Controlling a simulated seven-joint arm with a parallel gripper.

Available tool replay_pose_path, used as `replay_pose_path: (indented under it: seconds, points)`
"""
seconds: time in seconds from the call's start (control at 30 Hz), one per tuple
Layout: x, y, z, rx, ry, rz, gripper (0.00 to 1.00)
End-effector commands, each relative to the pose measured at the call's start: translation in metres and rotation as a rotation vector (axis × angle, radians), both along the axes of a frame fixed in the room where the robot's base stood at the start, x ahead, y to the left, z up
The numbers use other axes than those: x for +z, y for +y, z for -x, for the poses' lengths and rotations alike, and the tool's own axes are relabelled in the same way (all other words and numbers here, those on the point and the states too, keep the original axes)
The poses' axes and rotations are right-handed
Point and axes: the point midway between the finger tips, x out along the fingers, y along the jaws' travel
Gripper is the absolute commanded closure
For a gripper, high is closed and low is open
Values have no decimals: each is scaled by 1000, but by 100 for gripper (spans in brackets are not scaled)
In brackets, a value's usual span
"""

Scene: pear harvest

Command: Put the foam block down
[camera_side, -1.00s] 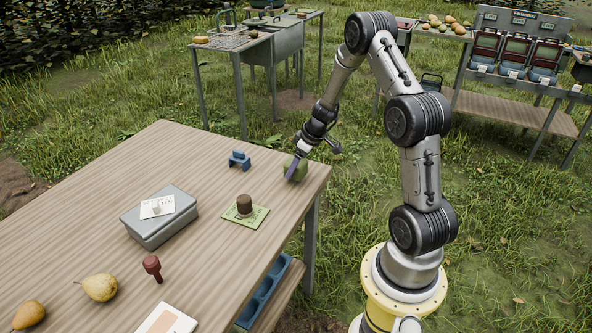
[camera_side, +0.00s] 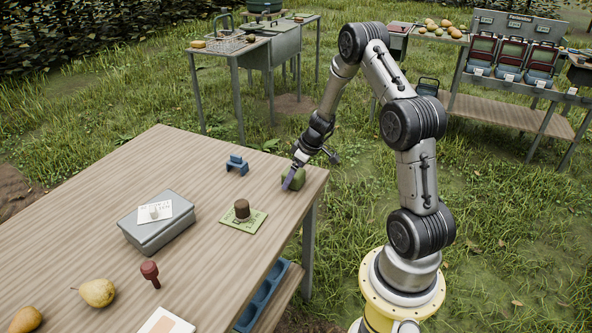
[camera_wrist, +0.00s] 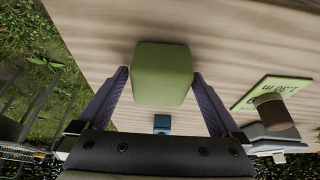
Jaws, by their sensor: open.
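The green foam block (camera_side: 294,178) is on the wooden table (camera_side: 150,180) near its far right corner. In the wrist view the foam block (camera_wrist: 163,74) sits between the two purple fingers of my gripper (camera_wrist: 160,85). My gripper (camera_side: 292,180) is open, with gaps between the fingers and the block's sides. In the side view a finger partly hides the block. The block appears to rest on the tabletop.
A blue holder (camera_side: 237,164) stands left of the block. A green card with a brown cylinder (camera_side: 242,209) lies nearer. The table edge is close by on the right.

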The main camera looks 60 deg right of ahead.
Motion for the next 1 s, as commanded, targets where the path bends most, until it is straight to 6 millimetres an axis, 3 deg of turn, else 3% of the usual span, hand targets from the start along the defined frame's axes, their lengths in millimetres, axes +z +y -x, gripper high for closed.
replay_pose_path:
  seconds: [0.17, 0.5, 0.8, 0.9, 1.0]
  points:
    - [17, -1, 5, 1, -3, 4, 0]
    - [81, -1, 32, -1, -4, 4, 0]
    - [112, 1, 45, 1, -1, 0, 0]
    - [126, 14, 42, 10, -5, 1, 0]
    - [155, 49, 38, 32, -13, -1, 0]
